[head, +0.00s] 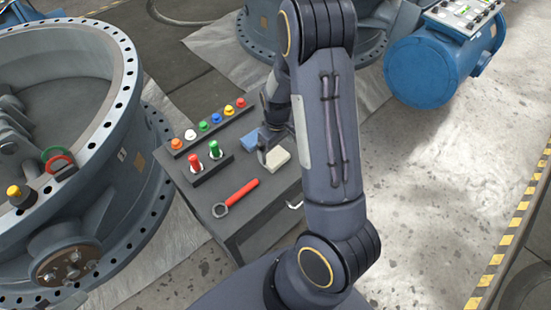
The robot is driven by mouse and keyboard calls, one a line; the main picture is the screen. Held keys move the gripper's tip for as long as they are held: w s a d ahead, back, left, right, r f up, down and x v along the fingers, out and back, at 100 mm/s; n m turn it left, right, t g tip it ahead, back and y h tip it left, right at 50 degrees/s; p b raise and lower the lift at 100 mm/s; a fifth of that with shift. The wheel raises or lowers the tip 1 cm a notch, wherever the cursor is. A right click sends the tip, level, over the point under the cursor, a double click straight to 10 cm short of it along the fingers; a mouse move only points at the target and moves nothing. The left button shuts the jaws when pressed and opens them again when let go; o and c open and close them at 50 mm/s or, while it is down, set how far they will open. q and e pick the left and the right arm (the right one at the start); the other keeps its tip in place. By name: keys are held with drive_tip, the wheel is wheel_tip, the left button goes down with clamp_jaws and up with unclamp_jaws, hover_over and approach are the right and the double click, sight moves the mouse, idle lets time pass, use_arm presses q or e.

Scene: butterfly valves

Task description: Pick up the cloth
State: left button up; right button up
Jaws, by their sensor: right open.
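A small grey cabinet (207,209) stands in the middle of the head view. On its top lie a flat blue piece (249,141) and a cream-white block-like piece (278,157). Either could be a folded cloth; I cannot tell which. My right gripper (264,154) is open and low over the cabinet top, between the blue piece and the cream one. Whether its fingers touch either is too small to tell. My right arm hides the cabinet's right part. My left gripper is out of view.
A red-handled wrench (236,197) lies on the cabinet's front. A row of coloured buttons (209,120) and a box with red and green knobs (206,162) stand behind it. A large valve ring (120,150) is close on the left. A blue cylinder (425,72) stands back right.

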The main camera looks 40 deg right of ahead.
sight(275, 156)
wheel_tip(275, 156, down, 4)
drive_tip(key=shift+w+a+f, duration=0.1)
drive_tip(key=shift+w+a, duration=0.05)
drive_tip(key=c, duration=1)
drive_tip(key=shift+r, duration=0.75)
drive_tip(key=s+a+r, duration=0.1)
drive_tip(key=r, duration=0.1)
drive_tip(key=s+a+r, duration=0.1)
drive_tip(key=r, duration=0.2)
drive_tip(key=a+r, duration=0.1)
drive_tip(key=r, duration=0.1)
drive_tip(key=shift+s+a+r+p, duration=0.2)
drive_tip(key=shift+s+a+p, duration=0.1)
drive_tip(key=shift+s+a, duration=0.1)
drive_tip(key=s+a+r, duration=0.4)
drive_tip(key=s+a, duration=0.2)
drive_tip(key=a, duration=0.1)
drive_tip(key=shift+r+p, duration=0.15)
drive_tip(key=shift+p, duration=0.3)
